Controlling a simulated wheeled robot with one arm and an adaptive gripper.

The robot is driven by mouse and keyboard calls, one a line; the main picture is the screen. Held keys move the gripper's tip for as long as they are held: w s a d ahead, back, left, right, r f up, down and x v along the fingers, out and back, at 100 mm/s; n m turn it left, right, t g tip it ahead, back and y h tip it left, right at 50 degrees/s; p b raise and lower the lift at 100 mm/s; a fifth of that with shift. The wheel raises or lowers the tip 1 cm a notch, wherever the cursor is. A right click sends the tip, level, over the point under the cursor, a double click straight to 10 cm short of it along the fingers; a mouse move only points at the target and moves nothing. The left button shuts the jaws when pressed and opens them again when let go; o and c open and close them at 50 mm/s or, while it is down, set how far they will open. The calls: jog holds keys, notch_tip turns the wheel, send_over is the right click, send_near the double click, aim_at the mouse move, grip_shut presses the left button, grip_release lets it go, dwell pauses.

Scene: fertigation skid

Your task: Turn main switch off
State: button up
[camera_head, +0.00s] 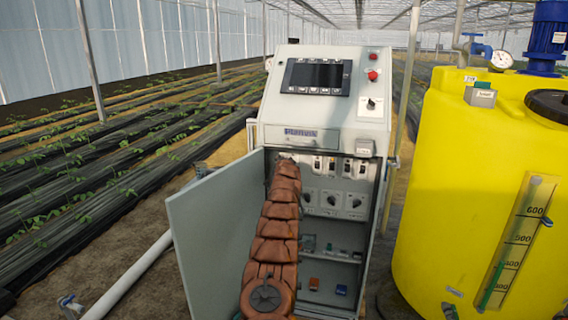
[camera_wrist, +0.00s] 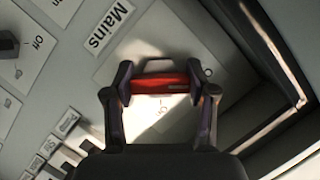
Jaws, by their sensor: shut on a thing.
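The main switch has a red handle (camera_wrist: 165,84) on a pale plate under a label reading "Mains" (camera_wrist: 108,24) in the wrist view. My gripper (camera_wrist: 158,80) is shut on the red handle, with one dark finger at each end of it. The handle lies about level across the wrist picture. In the head view my arm reaches into the left side of the open grey control cabinet (camera_head: 330,132) and hides the main switch and the gripper.
The cabinet door (camera_head: 215,235) stands open to the left of my arm. A dark-edged frame (camera_wrist: 275,55) runs close on the right in the wrist view. Other switches (camera_head: 345,168) sit right of my arm. A yellow tank (camera_head: 455,190) stands right of the cabinet.

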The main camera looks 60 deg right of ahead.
dwell(0.3)
jog(key=o, duration=1.2)
jog(key=shift+a, duration=0.1)
jog(key=shift+v, duration=5.9)
